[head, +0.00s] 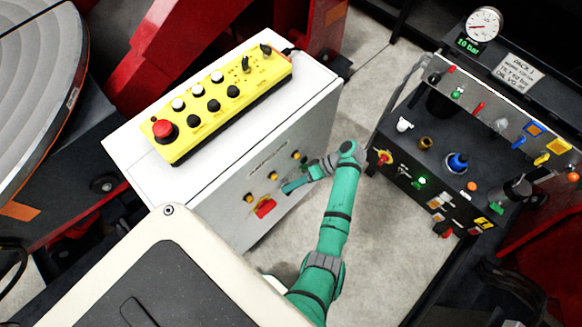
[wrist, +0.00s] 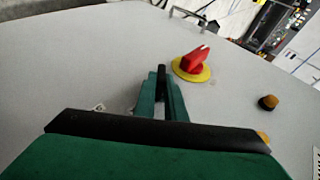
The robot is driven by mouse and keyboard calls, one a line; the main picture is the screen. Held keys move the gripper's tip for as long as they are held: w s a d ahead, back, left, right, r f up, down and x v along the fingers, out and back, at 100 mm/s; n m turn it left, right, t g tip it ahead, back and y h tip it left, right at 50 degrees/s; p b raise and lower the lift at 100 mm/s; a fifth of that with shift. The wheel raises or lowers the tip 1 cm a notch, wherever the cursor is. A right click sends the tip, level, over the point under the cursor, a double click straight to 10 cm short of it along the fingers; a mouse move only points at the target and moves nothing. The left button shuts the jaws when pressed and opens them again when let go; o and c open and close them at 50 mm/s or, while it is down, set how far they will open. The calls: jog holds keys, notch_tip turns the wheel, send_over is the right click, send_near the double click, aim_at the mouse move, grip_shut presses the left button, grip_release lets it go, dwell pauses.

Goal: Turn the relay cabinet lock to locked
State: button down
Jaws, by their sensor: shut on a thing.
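The relay cabinet (head: 240,190) is a white box; its front panel (wrist: 90,50) fills most of the wrist view. My gripper (head: 287,188) is at that panel, to the right of the red switch in the head view. In the wrist view my gripper (wrist: 162,85) is shut, with its green fingers around a thin dark part (wrist: 161,74), apparently the lock's handle. The fingers hide most of the lock, so I cannot read its position or any marks around it.
A red rotary switch (wrist: 196,62) on a yellow disc sits close to the fingers; it also shows in the head view (head: 265,207). An amber-topped button (wrist: 267,102) is nearby. A yellow pendant (head: 217,103) lies on the cabinet. A control console (head: 440,150) stands right.

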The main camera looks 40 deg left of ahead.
jog(key=shift+w+f+m+g+y, duration=0.15)
jog(key=shift+m+g+y, duration=0.15)
jog(key=shift+g, duration=0.7)
jog(key=shift+w+f+m+g+y, duration=0.1)
jog(key=shift+f+m+g+y, duration=0.15)
jog(key=shift+g, duration=1.15)
jog(key=c, duration=1.8)
grip_release()
jog(key=shift+r, duration=0.1)
